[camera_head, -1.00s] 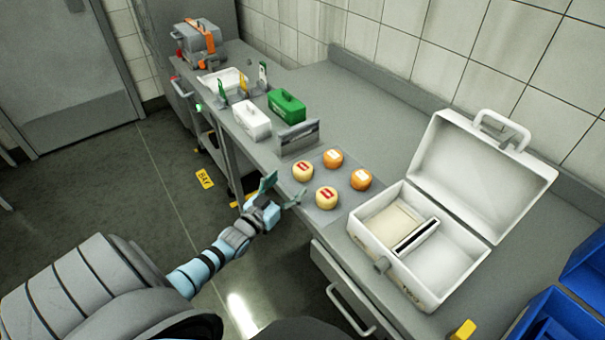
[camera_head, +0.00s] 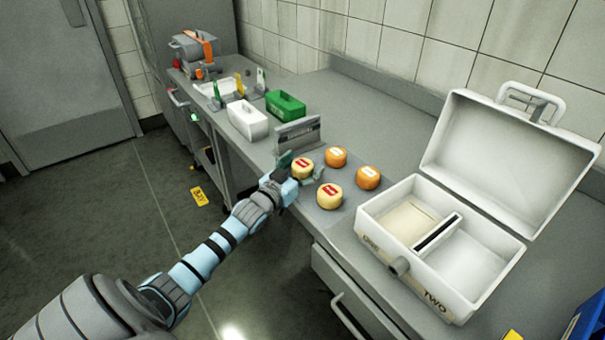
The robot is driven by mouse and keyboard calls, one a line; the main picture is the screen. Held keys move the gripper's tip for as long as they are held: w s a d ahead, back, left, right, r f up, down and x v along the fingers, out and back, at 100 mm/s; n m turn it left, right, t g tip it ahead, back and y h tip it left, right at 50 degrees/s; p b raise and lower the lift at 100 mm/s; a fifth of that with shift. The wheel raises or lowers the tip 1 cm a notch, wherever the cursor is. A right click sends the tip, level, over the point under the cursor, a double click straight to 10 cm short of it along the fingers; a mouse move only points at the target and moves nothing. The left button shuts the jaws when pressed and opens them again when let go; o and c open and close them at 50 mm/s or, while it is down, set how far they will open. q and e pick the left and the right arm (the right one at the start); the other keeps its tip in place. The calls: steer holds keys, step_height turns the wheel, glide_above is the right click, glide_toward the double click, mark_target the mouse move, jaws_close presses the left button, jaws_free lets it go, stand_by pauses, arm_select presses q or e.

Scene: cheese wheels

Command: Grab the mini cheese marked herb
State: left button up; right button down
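Mini cheeses stand in two rows on a grey mat (camera_head: 310,212) on the counter. Two are pale yellow with red labels: the far-left cheese (camera_head: 302,166) and the near cheese (camera_head: 329,195). Two are orange with white labels: the far orange cheese (camera_head: 336,157) and the right orange cheese (camera_head: 367,177). The label words are too small to read, so I cannot tell which is herb. My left gripper (camera_head: 299,171) is open at the far-left pale cheese, one finger on each side of its near part. I cannot tell whether they touch. My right gripper is not in view.
An open white case (camera_head: 411,268) with two compartments stands right of the mat. Behind the mat are a grey sign holder (camera_head: 298,134), a green bin (camera_head: 286,104) and a white bin (camera_head: 247,120). Blue crates (camera_head: 588,325) show at lower right.

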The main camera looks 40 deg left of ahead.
arm_select(q)
steer(key=c, duration=1.2)
steer(key=shift+r, duration=0.1)
